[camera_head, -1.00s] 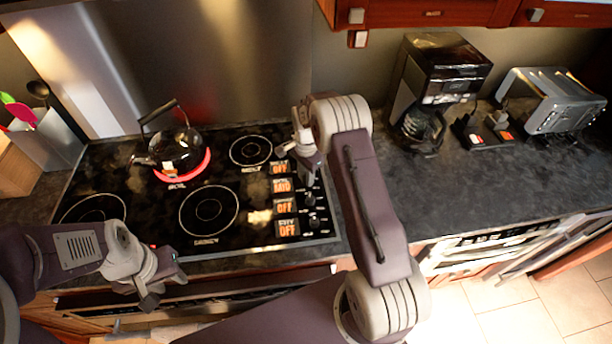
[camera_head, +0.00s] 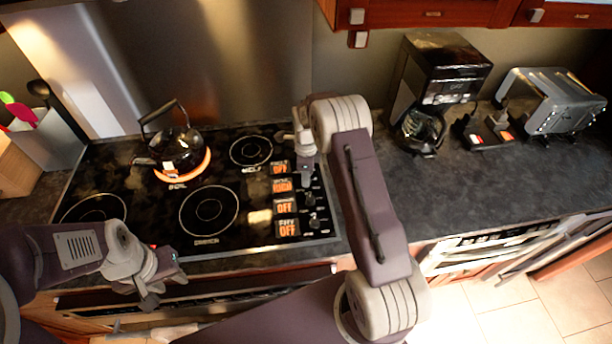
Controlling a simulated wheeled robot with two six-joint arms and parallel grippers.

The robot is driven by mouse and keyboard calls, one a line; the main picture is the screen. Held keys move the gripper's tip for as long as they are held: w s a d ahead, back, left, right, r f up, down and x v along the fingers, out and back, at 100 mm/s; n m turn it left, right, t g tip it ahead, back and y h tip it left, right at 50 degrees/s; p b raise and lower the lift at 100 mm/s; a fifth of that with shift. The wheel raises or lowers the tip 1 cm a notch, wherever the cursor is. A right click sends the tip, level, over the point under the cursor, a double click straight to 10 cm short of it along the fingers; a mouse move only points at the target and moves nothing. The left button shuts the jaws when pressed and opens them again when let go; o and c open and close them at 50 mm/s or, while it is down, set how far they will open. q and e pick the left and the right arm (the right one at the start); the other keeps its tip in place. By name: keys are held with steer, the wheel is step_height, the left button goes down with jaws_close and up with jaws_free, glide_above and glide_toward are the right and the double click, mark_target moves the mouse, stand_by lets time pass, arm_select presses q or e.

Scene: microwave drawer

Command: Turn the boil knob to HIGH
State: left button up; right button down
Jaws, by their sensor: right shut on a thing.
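The black stovetop (camera_head: 150,215) has a column of knobs along its right side. Orange displays stand beside them. The second display (camera_head: 283,185) from the back seems to read HIGH, though it is small; the others read OFF. My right gripper (camera_head: 306,178) reaches down over the knobs and is shut on the boil knob, which it mostly hides. The boil burner (camera_head: 203,167) glows bright orange under a black kettle (camera_head: 180,148). My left gripper (camera_head: 165,287) is open and empty in front of the stove's front edge.
Two nearer knobs (camera_head: 313,221) stand close in front of my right gripper. A coffee maker (camera_head: 440,75) and a toaster (camera_head: 555,98) stand on the counter at right. A utensil holder (camera_head: 48,140) is at left.

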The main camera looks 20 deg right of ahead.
steer(key=shift+w+d+r+m, duration=0.1)
steer(key=shift+w+r+m, duration=0.1)
steer(key=shift+m, duration=0.1)
stand_by(0.4)
steer(key=c, duration=1.2)
jaws_free()
steer(key=shift+o, duration=0.3)
steer(key=shift+s+f, duration=0.1)
steer(key=shift+s, duration=0.05)
steer(key=shift+r, duration=0.4)
step_height(320, 180, up, 8)
steer(key=b, duration=0.1)
steer(key=shift+r+b, duration=0.15)
steer(key=shift+b, duration=0.2)
